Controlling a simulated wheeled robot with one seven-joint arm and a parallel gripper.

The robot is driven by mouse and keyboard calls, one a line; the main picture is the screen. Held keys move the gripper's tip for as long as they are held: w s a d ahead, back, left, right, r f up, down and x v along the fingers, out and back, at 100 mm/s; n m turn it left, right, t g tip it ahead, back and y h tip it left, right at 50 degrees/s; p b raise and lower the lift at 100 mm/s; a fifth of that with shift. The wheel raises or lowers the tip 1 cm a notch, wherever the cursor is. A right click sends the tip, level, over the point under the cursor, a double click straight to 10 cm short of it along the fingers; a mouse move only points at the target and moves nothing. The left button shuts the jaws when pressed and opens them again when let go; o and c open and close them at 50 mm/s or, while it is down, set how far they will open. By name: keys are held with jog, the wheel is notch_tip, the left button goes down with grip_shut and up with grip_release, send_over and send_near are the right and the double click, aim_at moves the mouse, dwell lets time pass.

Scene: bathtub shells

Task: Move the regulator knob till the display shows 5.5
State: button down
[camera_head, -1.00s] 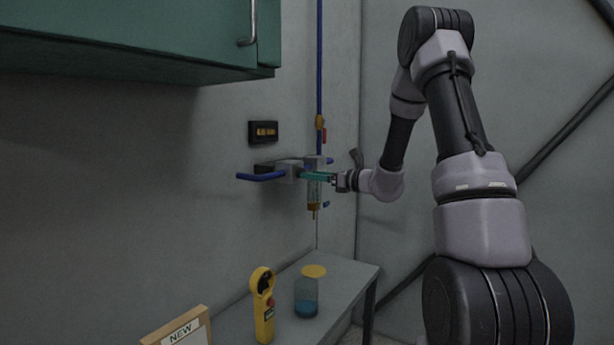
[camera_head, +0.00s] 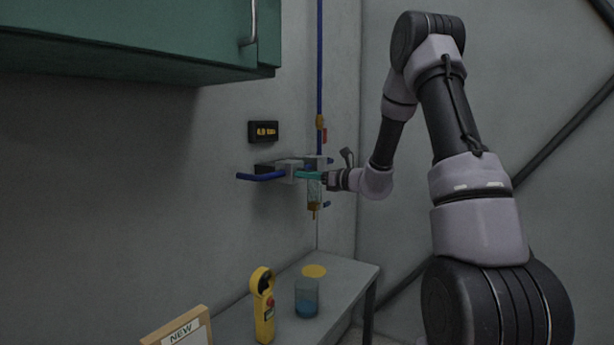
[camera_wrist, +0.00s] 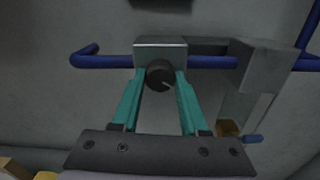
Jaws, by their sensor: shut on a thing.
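The regulator knob (camera_wrist: 160,75) is a round black dial with a light mark, on the front of a grey block (camera_wrist: 161,48). My gripper (camera_wrist: 160,80) has its two teal fingers closed on the knob's left and right sides. In the head view my gripper (camera_head: 309,175) reaches the regulator (camera_head: 289,165) from the right, and the knob is hidden there. The display (camera_head: 263,131) is a small dark box on the wall above the regulator, with orange digits too small to read.
Blue pipes (camera_head: 261,177) run from the regulator, and a vertical blue pipe (camera_head: 319,60) rises above it. Below, a table (camera_head: 345,275) carries a yellow handheld device (camera_head: 263,305) and a blue container (camera_head: 307,298). A green cabinet (camera_head: 140,40) hangs at upper left.

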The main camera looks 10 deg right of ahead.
jog(key=shift+m, duration=3.8)
jog(key=shift+c, duration=2.1)
grip_release()
